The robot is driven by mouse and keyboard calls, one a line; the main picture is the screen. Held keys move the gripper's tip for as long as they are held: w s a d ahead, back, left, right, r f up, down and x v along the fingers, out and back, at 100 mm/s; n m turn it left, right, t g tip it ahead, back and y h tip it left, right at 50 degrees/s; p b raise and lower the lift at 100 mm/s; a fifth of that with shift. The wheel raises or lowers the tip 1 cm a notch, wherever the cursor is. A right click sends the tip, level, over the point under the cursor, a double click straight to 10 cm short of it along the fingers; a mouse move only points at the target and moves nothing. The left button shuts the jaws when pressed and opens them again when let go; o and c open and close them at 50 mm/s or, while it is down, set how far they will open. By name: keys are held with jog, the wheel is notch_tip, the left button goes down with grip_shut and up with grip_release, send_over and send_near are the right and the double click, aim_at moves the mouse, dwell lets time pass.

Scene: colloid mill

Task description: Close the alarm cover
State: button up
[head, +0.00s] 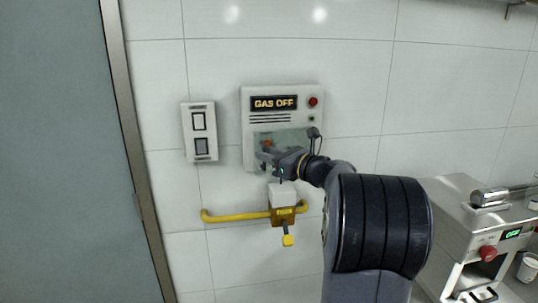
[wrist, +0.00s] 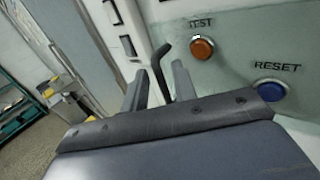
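The alarm box (head: 247,125) is a pale wall panel with a lit "GAS OFF" sign. A greenish area (head: 296,138) shows in its lower half, partly hidden by my gripper. In the wrist view, an orange TEST button (wrist: 202,48) and a blue RESET button (wrist: 271,90) sit on this greenish face. I cannot make out a clear cover's edges or its angle. A dark bent bar (wrist: 158,70), perhaps a handle, stands between my fingers. My gripper (head: 267,159) is at the box's lower front; its fingers (wrist: 158,88) stand apart, and contact with the bar cannot be told.
A two-switch plate (head: 187,132) is left of the box. Below is a yellow pipe (head: 235,217) with a valve and yellow handle (head: 288,240). A steel machine (head: 455,225) with a red knob (head: 488,253) stands at right. A grey door (head: 60,150) is at left.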

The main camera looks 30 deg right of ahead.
grip_shut()
dwell(0.3)
jog(key=shift+w+a+p, duration=0.1)
jog(key=shift+w+p, duration=0.2)
jog(key=shift+w, duration=0.55)
jog(key=shift+o, duration=0.6)
grip_release()
jog(key=b+v, duration=0.2)
jog(key=v, duration=0.8)
jog(key=shift+s, duration=0.4)
